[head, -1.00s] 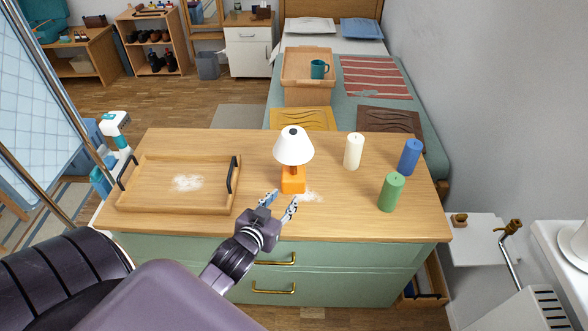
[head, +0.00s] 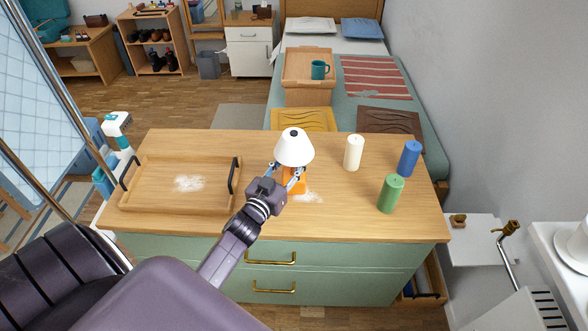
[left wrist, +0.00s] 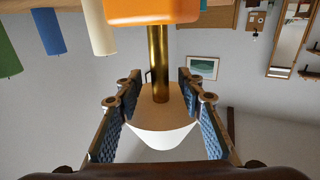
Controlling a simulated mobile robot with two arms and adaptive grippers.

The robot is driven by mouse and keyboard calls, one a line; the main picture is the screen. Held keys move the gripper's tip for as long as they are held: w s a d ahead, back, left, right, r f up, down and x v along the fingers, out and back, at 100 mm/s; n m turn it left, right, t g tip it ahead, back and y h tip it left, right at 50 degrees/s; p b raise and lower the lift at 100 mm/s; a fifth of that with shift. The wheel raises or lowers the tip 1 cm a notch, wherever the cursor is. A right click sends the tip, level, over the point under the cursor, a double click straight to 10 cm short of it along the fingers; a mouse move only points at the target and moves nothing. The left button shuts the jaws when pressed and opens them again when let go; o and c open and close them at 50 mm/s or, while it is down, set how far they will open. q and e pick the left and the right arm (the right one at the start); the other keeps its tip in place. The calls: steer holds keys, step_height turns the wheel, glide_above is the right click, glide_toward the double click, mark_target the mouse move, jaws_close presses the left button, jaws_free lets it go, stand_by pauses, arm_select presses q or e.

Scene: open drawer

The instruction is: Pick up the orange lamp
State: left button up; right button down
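The orange lamp (head: 293,147) stands upright on the dresser top, with a white conical shade and an orange base partly hidden by my gripper. My left gripper (head: 286,170) comes from the front, its fingers on either side of the lamp below the shade. The left wrist view is upside down: the lamp's orange base (left wrist: 152,12) is at the top, its brass stem and white shade below. There the fingers of my left gripper (left wrist: 160,84) are spread on both sides of the stem, with gaps to it. My right gripper is not in view.
A wooden tray (head: 140,204) with black handles lies left on the dresser (head: 215,142). A white candle (head: 354,153), green candle (head: 390,194) and blue candle (head: 410,158) stand right of the lamp. White powder (head: 308,196) lies by its base. The dresser top behind is clear.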

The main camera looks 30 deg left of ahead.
arm_select(q)
steer(key=shift+w+f, duration=0.1)
steer(key=shift+w, duration=0.45)
jaws_close()
